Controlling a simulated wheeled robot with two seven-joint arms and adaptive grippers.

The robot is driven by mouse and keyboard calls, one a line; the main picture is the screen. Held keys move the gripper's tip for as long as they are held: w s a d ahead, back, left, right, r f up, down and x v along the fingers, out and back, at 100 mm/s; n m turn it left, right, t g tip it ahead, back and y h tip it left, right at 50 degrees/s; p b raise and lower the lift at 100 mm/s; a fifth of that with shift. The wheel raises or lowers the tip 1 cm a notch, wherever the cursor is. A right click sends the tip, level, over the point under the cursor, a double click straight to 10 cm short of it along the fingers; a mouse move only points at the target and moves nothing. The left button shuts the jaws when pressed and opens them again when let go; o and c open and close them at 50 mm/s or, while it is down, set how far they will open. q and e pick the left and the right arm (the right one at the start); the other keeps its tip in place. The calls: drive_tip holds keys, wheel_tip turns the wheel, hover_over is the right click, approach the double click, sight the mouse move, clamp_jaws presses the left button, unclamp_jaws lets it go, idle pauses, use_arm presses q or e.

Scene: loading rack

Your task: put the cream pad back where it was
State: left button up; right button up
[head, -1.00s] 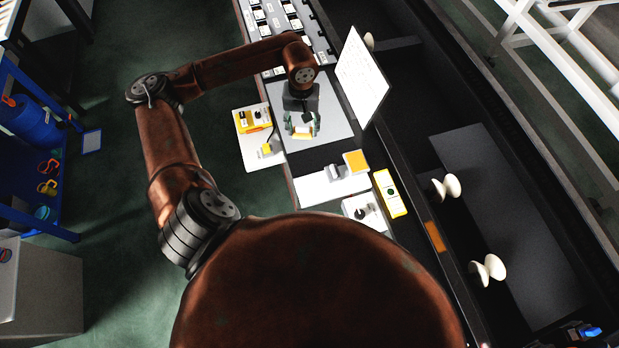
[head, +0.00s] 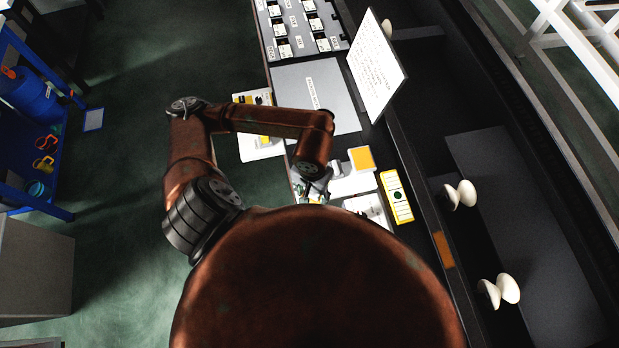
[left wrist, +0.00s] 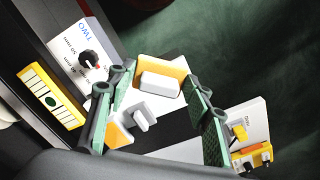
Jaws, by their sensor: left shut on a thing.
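The cream pad (left wrist: 160,83), a pale block with a yellow part behind it, sits between the green-faced fingers of my left gripper (left wrist: 163,95) in the left wrist view. The gripper is shut on it, above a white plate and dark surface. In the head view my left gripper (head: 312,188) is at the near left end of the bench, beside the white plate (head: 352,184) with the orange square (head: 361,159). There the arm mostly hides the pad. Whether the pad touches anything below cannot be told. My right gripper is not in view.
A knob panel marked TWO (left wrist: 85,55) and a yellow panel with a green dot (left wrist: 50,97) lie close by. A white sign (head: 376,68) stands upright. A grey block (left wrist: 140,114) sits near the fingers.

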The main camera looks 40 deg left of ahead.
use_arm(q)
drive_tip(key=shift+s+d+f+m+b, duration=0.1)
drive_tip(key=shift+f+m+b, duration=0.05)
drive_tip(key=shift+f, duration=0.2)
drive_tip(key=shift+s+d+f+m+b, duration=0.1)
drive_tip(key=shift+f+m+b, duration=0.05)
drive_tip(key=shift+f, duration=0.2)
drive_tip(key=w+a+f+b, duration=0.1)
drive_tip(key=w+a+f, duration=0.3)
drive_tip(key=w+a+f+b, duration=0.1)
drive_tip(key=w+a+f, duration=0.3)
drive_tip(key=w, duration=0.1)
drive_tip(key=shift+a+f, duration=0.25)
drive_tip(key=shift+a, duration=0.15)
drive_tip(key=shift+w+a+f, duration=0.15)
drive_tip(key=shift+w+f, duration=0.15)
drive_tip(key=shift+w+a+f+b, duration=0.15)
drive_tip(key=shift+f+b, duration=0.1)
drive_tip(key=shift+f, duration=0.65)
drive_tip(key=shift+w+a+f+b, duration=0.1)
drive_tip(key=shift+f+b, duration=0.1)
drive_tip(key=shift+f, duration=0.7)
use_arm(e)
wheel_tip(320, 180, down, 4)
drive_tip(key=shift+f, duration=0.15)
